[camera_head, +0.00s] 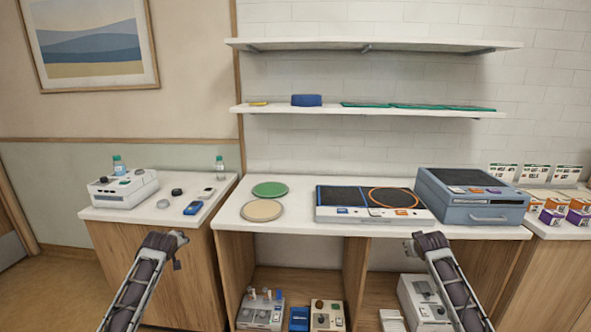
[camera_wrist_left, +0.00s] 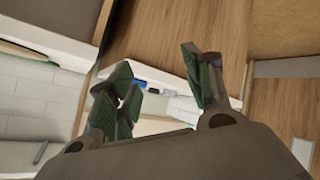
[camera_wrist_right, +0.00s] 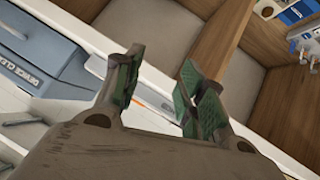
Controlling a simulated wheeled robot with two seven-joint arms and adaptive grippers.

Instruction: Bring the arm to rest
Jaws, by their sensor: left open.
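My left gripper (camera_head: 175,241) hangs in front of the wooden cabinet on the left, near the front edge of its white top. In the left wrist view its green-padded fingers (camera_wrist_left: 160,80) are spread with nothing between them. My right gripper (camera_head: 422,243) is in front of the middle counter's edge, below the blue-grey case (camera_head: 470,212). In the right wrist view its fingers (camera_wrist_right: 160,75) stand apart and no object shows in them. Neither gripper appears to touch anything.
The left cabinet top (camera_head: 145,212) carries a white device (camera_head: 123,188), bottles and small items. The middle counter holds a green disc (camera_head: 270,189), a beige disc (camera_head: 262,210) and a two-zone panel (camera_head: 375,215). Devices stand in the compartments below. Shelves (camera_head: 370,110) are above.

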